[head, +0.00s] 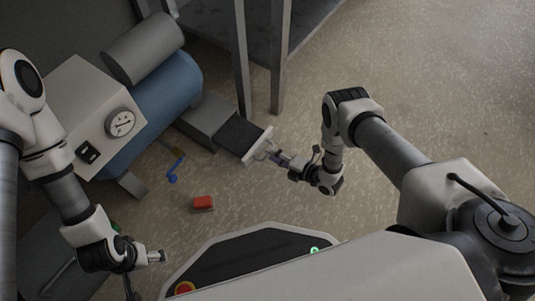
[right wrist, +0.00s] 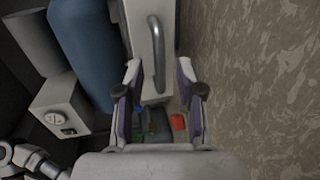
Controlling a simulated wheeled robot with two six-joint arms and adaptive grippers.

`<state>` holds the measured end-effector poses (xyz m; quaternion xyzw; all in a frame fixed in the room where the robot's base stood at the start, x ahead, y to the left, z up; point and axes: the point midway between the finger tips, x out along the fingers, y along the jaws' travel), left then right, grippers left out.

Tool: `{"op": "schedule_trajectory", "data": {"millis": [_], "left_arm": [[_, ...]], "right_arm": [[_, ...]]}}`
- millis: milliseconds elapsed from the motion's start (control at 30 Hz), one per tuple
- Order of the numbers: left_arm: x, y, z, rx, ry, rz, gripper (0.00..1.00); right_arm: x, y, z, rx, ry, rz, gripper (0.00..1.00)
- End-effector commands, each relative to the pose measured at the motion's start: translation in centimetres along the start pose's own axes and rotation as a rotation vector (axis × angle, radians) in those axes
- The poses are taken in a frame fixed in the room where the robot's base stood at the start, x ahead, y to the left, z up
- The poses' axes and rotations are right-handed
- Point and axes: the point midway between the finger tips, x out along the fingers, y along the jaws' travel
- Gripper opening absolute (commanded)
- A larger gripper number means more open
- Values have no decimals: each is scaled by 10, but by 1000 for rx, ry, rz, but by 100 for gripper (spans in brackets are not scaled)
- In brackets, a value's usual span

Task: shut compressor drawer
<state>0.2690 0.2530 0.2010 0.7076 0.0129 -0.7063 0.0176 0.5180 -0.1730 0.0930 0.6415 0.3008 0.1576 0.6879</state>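The compressor has a blue tank (head: 165,100), also seen in the right wrist view (right wrist: 82,45). Its drawer (head: 238,136) is pulled out from a grey housing, showing a dark interior. The drawer's pale front panel (head: 257,146) carries a curved metal handle (right wrist: 154,50). My right gripper (head: 270,155) is at this front. In the right wrist view its fingers are spread wide, one on each side of the handle, with nothing clamped. My left gripper (head: 147,272) is low at the left, away from the drawer; its fingers appear apart and empty.
A box with a gauge (head: 119,123) and a grey cylinder (head: 143,48) belong to the machine. A red block (head: 203,203) and a blue item (head: 174,171) lie on the floor. A metal table leg (head: 279,75) stands just behind the drawer. Floor at right is clear.

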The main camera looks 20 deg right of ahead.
Motion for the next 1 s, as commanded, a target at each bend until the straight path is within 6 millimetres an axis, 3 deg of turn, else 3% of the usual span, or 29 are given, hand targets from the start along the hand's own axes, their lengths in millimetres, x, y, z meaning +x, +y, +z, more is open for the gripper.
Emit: {"op": "schedule_trajectory", "data": {"millis": [33, 133, 433, 533, 833, 1000], "left_arm": [[10, 0, 0, -1, 1, 0, 87], [16, 0, -1, -3, 2, 0, 87], [15, 0, -1, -4, 3, 0, 87], [15, 0, -1, -4, 3, 0, 87], [16, 0, -1, -4, 3, 0, 87], [26, -1, -1, -5, 4, 0, 87]], "right_arm": [[11, -5, 0, -2, 1, 1, 37], [24, -3, 0, -1, 1, 1, 37], [29, 0, 0, 1, -1, -2, 37], [29, 0, 0, 1, -1, -2, 2], [33, 0, 0, 0, -1, -1, 0], [64, 5, 0, -3, 1, 3, 0]]}}
